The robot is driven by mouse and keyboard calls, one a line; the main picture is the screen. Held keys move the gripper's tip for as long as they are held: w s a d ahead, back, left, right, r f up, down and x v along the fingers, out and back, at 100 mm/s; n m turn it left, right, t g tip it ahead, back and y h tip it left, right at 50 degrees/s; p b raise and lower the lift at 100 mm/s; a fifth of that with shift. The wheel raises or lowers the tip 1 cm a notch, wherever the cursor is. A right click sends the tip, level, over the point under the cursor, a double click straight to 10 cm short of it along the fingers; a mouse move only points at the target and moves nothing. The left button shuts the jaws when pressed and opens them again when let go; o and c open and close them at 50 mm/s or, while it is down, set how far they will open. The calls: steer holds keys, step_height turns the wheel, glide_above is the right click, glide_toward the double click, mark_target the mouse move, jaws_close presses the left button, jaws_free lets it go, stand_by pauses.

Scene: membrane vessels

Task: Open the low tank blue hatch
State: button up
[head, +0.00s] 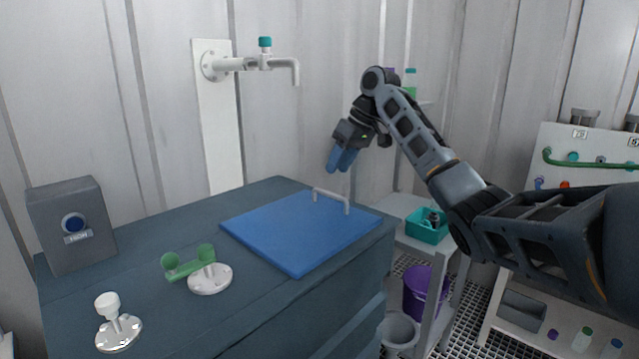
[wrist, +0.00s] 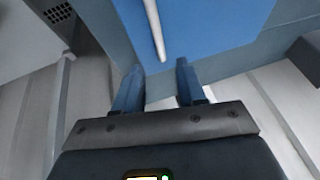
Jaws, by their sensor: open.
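The blue hatch (head: 290,236) lies flat and shut on top of the low dark-blue tank (head: 200,220). A light grey bar handle (head: 331,199) stands on the hatch near its back right edge. My gripper (head: 341,160) is above the handle, with a gap between them, its blue fingers pointing down. In the wrist view my gripper (wrist: 159,85) is open and empty. The handle (wrist: 155,30) shows there just beyond the fingertips, in front of the blue hatch (wrist: 215,25).
A grey box with a blue button (head: 73,222), a green-handled valve (head: 190,262) and a white knob (head: 108,303) stand on the tank top. A wall tap (head: 265,62) is behind. A trolley with a teal bin (head: 427,232) stands to the right.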

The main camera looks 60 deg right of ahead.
steer(key=x, duration=0.6)
steer(key=shift+w+f, duration=0.15)
steer(key=shift+f, duration=0.15)
steer(key=shift+c, duration=0.3)
jaws_close()
